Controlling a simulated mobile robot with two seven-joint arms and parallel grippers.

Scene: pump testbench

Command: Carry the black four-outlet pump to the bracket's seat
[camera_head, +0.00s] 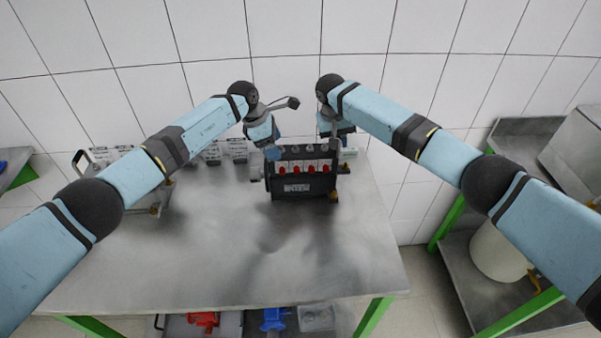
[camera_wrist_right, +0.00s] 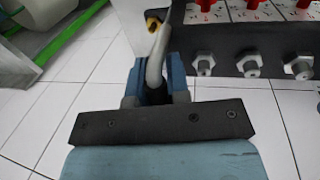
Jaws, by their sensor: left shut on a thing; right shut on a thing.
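The black four-outlet pump (camera_head: 303,186), with a row of red knobs on its front, is upright at the far right part of the metal table. My left gripper (camera_head: 272,150) is shut on the pump's left end. My right gripper (camera_head: 335,142) is shut at its right end. In the right wrist view, the blue fingers of my right gripper (camera_wrist_right: 160,82) close around a pale curved handle beside the pump (camera_wrist_right: 222,62), whose hex fittings and red knobs show. I cannot tell whether the pump touches the table. I cannot make out the bracket's seat for certain.
The front and middle of the metal table (camera_head: 220,260) are clear. A metal holder with a handle (camera_head: 152,198) stands at the table's left, and small pale parts (camera_head: 238,150) line the back. Red (camera_head: 203,320) and blue (camera_head: 273,318) parts lie on a lower shelf. The tiled wall is close behind.

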